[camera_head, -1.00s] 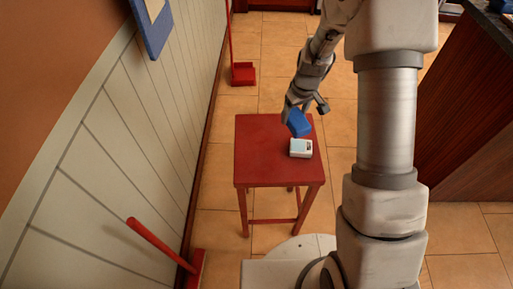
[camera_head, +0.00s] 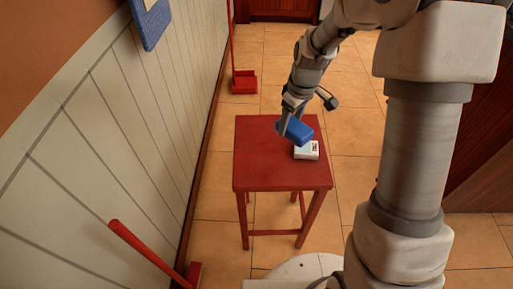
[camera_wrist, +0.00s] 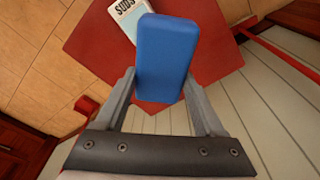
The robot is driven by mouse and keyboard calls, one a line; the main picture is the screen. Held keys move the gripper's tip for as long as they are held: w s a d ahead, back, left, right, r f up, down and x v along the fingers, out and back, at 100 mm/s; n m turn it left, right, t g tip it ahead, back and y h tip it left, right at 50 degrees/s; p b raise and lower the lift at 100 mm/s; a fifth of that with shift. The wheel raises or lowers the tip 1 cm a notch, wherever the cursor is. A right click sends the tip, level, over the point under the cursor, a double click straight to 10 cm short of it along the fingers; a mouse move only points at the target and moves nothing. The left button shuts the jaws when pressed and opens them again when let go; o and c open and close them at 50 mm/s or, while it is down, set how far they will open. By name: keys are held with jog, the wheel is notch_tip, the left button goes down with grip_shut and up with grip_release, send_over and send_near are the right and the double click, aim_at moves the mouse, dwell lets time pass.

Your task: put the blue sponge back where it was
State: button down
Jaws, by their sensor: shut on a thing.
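The blue sponge (camera_head: 297,130) is held between the two fingers of my gripper (camera_head: 289,120), over the red stool (camera_head: 262,165). In the wrist view the sponge (camera_wrist: 161,55) stands out beyond the fingertips, with my gripper (camera_wrist: 161,88) shut on its near end. I cannot tell whether the sponge touches the stool or the box.
A panelled wall (camera_head: 130,120) runs along the left. A red broom (camera_head: 150,250) leans near it in front. A red dustpan (camera_head: 244,82) stands on the tiled floor behind the stool. The stool's left and front top is clear.

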jog(key=b, duration=0.3)
send_over(254, 146)
jog(key=f, duration=0.6)
jog(key=shift+s+d+f, duration=0.1)
jog(key=shift+s+f, duration=0.05)
jog(key=shift+s, duration=0.05)
jog(key=shift+f+b, duration=0.6)
jog(key=shift+f, duration=1.35)
jog(key=shift+f, duration=0.15)
grip_release()
